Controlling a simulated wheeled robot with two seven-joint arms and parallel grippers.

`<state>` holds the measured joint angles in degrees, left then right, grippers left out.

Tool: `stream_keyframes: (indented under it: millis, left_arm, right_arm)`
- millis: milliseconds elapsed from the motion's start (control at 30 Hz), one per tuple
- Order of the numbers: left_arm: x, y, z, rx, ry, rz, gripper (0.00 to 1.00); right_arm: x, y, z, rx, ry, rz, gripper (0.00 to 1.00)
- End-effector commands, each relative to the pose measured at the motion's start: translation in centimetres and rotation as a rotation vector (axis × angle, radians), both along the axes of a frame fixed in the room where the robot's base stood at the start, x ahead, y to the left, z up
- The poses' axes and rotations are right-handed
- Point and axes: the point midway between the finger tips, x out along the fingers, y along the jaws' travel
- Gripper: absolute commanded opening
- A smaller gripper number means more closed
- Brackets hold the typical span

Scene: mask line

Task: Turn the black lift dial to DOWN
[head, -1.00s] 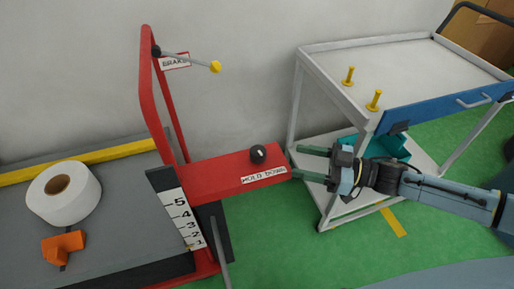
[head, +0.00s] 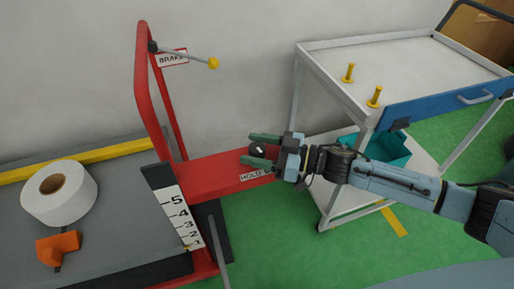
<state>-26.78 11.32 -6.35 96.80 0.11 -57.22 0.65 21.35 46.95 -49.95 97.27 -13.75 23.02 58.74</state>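The black lift dial (head: 257,150) is a round dark knob on top of the red panel of the lift cart. A white label (head: 254,175) on the panel's front edge reads HOLD, with its right part hidden by my gripper; the wider wording is partly covered. My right gripper (head: 259,151) reaches in from the right with its two green fingers apart, one beyond the dial and one on its near side. The dial shows between the fingers; I cannot tell whether they touch it. The dial's pointer direction is too small to read. My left gripper is out of view.
A red upright frame carries a yellow-tipped brake lever (head: 213,63) at the left. A numbered height scale (head: 181,215) stands by the grey platform, which holds a white roll (head: 60,205) and an orange object (head: 58,248). A white cart (head: 318,80) with yellow pegs stands right.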

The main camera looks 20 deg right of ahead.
Motion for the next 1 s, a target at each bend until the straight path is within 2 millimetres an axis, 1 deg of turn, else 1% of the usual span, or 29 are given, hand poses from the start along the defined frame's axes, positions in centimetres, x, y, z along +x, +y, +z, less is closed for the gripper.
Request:
stream_keyframes:
  millis: [33, 300, 333, 567, 667, 867, 1000]
  left_arm:
    - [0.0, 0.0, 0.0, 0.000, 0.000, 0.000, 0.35]
    - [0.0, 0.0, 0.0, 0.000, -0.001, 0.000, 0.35]
    - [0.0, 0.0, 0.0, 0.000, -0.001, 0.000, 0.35]
    - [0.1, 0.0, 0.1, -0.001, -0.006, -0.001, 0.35]
    - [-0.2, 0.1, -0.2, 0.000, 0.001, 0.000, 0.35]
    - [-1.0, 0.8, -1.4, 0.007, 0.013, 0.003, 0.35]
    - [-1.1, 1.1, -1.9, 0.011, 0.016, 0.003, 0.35]
  right_arm:
    - [0.0, 0.0, 0.0, 0.000, 0.000, 0.000, 0.53]
    - [0.0, 0.0, 0.0, 0.000, 0.000, 0.000, 0.17]
    - [0.0, 0.0, 0.0, 0.000, 0.000, 0.000, 0.14]
    - [0.0, 0.0, 0.1, 0.000, -0.002, 0.024, 0.14]
    - [0.1, 0.0, 0.2, 0.000, -0.002, 0.061, 0.14]
    - [0.2, -0.1, 0.2, -0.002, -0.003, 0.185, 0.14]
    - [0.2, 0.0, 0.0, -0.001, -0.004, 0.291, 0.14]
